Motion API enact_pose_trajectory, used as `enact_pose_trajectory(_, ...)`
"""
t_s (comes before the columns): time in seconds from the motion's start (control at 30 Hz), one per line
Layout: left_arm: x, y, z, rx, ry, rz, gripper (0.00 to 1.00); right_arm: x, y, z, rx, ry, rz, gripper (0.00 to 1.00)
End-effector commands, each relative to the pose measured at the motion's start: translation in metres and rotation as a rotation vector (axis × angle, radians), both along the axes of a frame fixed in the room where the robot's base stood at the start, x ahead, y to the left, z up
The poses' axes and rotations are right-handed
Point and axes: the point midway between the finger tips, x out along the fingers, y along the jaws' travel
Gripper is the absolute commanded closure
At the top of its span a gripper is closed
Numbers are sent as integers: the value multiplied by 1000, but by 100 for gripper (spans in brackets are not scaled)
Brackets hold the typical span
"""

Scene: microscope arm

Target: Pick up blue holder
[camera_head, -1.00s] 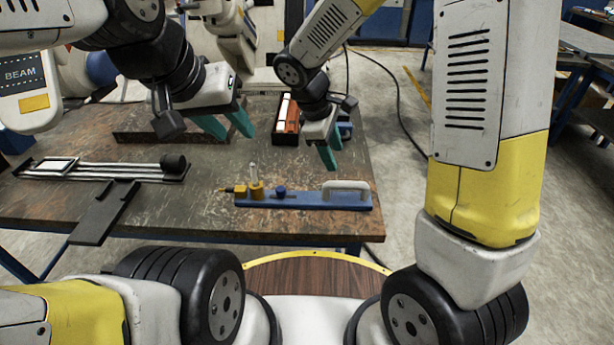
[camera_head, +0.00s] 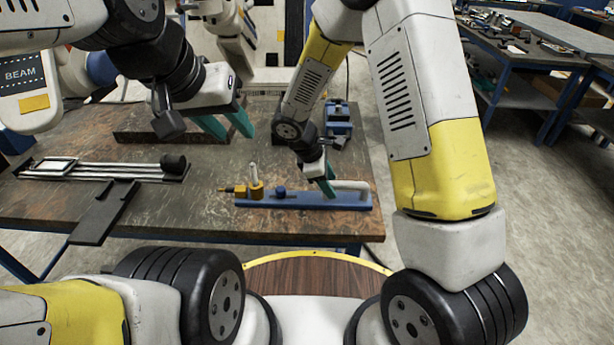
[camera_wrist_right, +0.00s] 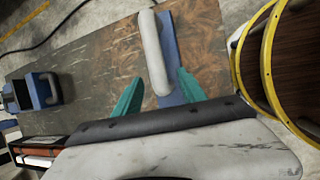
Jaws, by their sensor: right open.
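The blue holder (camera_head: 305,199) is a long flat blue bar lying near the front right of the table, with a white handle at its right end and a brass fitting at its left. My right gripper (camera_head: 328,187) is at the handle end of it. In the right wrist view the teal fingers (camera_wrist_right: 157,92) are open, with the white handle (camera_wrist_right: 153,50) and the blue bar (camera_wrist_right: 172,45) ahead between them. I cannot tell whether they touch the holder. My left gripper (camera_head: 228,127) hangs over the table at the left with its two teal fingers apart, empty.
A black rail device (camera_head: 105,171) lies at the left of the table, with a dark plate (camera_head: 105,212) in front. A blue device (camera_head: 338,117) stands at the back right. The table middle, left of the holder, is clear.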

Motion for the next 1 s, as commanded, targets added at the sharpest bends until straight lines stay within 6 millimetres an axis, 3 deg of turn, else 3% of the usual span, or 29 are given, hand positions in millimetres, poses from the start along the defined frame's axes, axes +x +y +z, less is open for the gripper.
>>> enact_pose_trajectory(0.2,0,0,0,0,0,0,64,0,0,0,1,0,-1,54)
enact_pose_trajectory(0.43,0,0,0,0,0,0,64,0,0,0,0,0,-1,99)
enact_pose_trajectory(1.0,0,0,0,0,0,0,64,0,0,0,1,-1,-2,100)
